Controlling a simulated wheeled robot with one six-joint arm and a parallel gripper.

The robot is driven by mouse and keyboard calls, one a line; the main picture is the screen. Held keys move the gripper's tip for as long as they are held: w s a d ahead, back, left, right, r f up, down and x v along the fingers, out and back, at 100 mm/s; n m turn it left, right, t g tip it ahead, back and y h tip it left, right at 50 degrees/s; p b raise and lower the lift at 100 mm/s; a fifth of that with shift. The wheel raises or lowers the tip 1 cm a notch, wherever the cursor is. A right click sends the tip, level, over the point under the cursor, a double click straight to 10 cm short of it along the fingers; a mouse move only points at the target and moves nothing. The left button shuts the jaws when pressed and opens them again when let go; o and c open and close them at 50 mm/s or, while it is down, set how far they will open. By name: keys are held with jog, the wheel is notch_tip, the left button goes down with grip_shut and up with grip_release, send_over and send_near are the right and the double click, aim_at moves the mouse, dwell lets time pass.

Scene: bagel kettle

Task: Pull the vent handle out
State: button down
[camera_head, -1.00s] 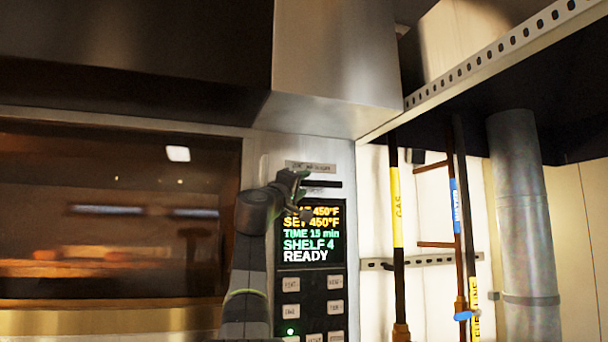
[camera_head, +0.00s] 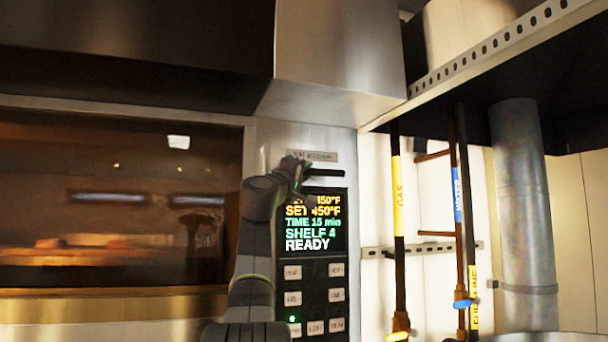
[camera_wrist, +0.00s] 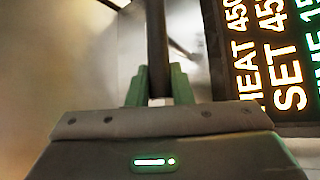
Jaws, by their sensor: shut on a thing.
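The vent handle is a dark horizontal bar (camera_head: 326,172) just under a small label plate on the steel panel, above the oven's display. My gripper (camera_head: 302,172) is at the bar's left end in the head view and covers that part. In the wrist view the dark bar (camera_wrist: 156,38) runs between the two green fingers of my gripper (camera_wrist: 158,86), which are shut on it. How far the bar stands out from the panel I cannot tell.
The lit display (camera_head: 315,222) and its button keypad (camera_head: 314,296) are just below the handle. The oven window (camera_head: 110,210) is on the left. A steel hood (camera_head: 335,60) overhangs above. Vertical pipes (camera_head: 398,220) and a thick duct (camera_head: 524,215) stand to the right.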

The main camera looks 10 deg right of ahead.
jog(key=s+b, duration=0.1)
jog(key=s, duration=0.1)
jog(key=s+d+b, duration=0.1)
jog(key=s, duration=0.1)
jog(key=s+b, duration=0.1)
jog(key=s, duration=0.1)
jog(key=shift+s+d+f, duration=0.15)
jog(key=shift+s+d, duration=0.1)
jog(key=c, duration=1.5)
grip_release()
jog(key=shift+s, duration=0.1)
jog(key=shift+o, duration=1)
jog(key=shift+s, duration=0.15)
